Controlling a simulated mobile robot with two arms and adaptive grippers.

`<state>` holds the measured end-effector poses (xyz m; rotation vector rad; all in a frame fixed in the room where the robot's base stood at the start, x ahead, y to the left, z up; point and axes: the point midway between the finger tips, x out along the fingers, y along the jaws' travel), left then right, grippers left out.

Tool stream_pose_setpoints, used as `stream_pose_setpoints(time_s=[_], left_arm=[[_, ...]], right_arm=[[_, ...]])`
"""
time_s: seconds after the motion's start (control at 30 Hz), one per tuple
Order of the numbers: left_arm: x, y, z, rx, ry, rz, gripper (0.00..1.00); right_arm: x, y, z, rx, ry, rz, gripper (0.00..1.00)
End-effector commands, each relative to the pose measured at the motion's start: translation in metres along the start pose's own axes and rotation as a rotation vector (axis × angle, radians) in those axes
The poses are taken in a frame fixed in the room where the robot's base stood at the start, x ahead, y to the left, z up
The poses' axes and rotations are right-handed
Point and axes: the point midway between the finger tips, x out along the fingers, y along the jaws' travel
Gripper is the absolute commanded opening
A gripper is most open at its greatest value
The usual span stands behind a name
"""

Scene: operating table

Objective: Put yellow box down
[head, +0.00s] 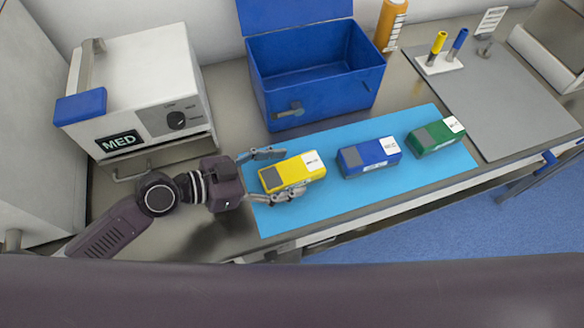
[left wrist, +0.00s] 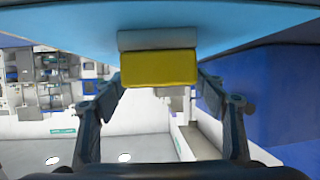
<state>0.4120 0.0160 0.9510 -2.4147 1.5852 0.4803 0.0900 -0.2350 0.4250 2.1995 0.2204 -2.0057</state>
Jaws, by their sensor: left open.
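The yellow box (head: 291,173) lies on the light blue mat (head: 335,205) at its left end. My left gripper (head: 276,172) comes in from the left with its fingers open on either side of the yellow box. In the left wrist view the yellow box (left wrist: 159,68) is centred beyond the fingertips (left wrist: 164,88), against the blue mat (left wrist: 60,25). The lower finger is close to the box's near side; I cannot tell whether it touches. My right gripper is not in view.
A blue box (head: 369,157) and a green box (head: 435,136) lie to the right on the mat. Behind stands an open blue bin (head: 318,101). A white MED unit (head: 140,85) is at the left. A grey board (head: 500,105) lies at the right.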

Motion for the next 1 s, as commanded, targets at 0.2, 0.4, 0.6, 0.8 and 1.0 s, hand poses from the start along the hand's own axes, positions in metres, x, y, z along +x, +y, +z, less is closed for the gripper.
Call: stream_pose_setpoints(time_s=[0.2, 0.4, 0.6, 0.8, 1.0], left_arm=[[0.018, -0.001, -0.001, 0.000, 0.001, -0.001, 0.65], [0.021, -0.001, 0.001, 0.001, -0.001, -0.001, 0.65], [0.021, -0.001, 0.001, 0.001, -0.001, -0.001, 0.52], [0.020, -0.001, 0.001, 0.001, -0.001, -0.001, 0.30], [0.020, -0.001, -0.001, 0.001, 0.002, -0.002, 0.11]], right_arm=[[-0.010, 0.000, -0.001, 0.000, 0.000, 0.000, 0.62], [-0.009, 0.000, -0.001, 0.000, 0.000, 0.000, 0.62], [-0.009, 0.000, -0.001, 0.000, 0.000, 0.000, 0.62], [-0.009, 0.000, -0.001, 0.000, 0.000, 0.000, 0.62], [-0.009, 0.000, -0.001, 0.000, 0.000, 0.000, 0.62]])
